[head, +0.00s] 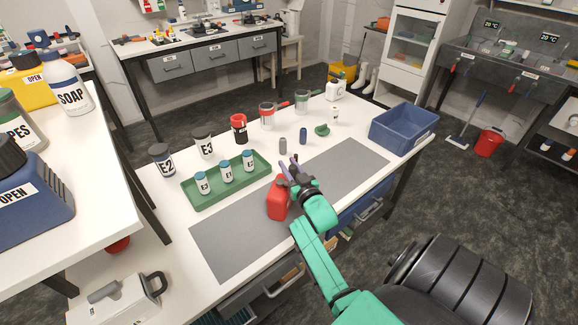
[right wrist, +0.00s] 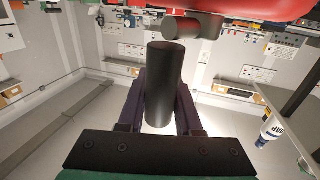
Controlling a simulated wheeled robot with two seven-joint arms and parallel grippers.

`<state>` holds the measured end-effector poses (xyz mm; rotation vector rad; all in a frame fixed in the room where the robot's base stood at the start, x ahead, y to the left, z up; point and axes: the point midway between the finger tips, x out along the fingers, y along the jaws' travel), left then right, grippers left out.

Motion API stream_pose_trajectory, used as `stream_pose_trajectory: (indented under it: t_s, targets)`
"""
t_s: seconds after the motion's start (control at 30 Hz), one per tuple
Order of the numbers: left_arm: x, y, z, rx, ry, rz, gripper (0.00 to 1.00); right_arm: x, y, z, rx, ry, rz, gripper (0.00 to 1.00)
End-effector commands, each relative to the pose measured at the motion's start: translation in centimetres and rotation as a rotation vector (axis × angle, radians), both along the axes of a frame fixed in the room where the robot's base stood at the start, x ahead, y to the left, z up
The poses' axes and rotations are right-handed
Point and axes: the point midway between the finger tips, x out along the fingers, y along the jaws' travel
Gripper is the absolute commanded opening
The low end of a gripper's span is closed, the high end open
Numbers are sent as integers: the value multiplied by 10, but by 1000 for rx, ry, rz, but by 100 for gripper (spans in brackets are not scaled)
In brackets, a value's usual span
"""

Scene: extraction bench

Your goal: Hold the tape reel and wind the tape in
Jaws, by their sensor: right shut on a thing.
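The red tape reel (head: 277,198) shows upright over the left half of the grey mat, partly hidden by my right gripper and arm. I cannot tell whether it touches the mat. My right gripper (head: 289,164) is at its upper right side. In the right wrist view, the reel's red body (right wrist: 245,8) crosses the top edge. A black crank handle (right wrist: 163,85) runs down between the two dark purple fingers, and my right gripper is shut on it. No tape is visible. My left gripper is not in view.
The grey mat (head: 225,245) is otherwise clear. A green tray (head: 190,200) with small labelled bottles lies left of the reel. Jars, cups and small cylinders stand behind. A blue bin (head: 405,130) sits at the far right end of the bench.

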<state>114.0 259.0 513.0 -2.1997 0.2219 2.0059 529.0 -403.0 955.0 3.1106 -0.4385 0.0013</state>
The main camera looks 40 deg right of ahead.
Motion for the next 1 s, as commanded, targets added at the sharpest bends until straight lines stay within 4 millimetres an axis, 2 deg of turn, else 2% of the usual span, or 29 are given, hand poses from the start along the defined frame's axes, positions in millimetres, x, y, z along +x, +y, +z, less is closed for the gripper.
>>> stream_pose_trajectory:
  t_s: [0.17, 0.2, 0.27, 0.57, 0.67, 0.77, 1.0]
  targets:
    - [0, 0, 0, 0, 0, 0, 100, 0, 0, -2, 1, 3, 0, 0]
    - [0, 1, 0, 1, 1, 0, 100, 0, 0, -2, 2, 3, 0, 49]
    - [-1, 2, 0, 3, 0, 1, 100, 0, 0, -1, 1, 3, 0, 68]
    - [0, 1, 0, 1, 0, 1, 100, -1, 0, -1, 0, 1, 0, 68]
    - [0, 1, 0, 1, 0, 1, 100, -10, 3, -2, 2, 3, 0, 68]
    - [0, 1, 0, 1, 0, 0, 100, -30, 8, -2, 2, 4, 0, 68]
    - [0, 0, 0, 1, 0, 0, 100, -92, 27, -3, 3, 7, -1, 68]
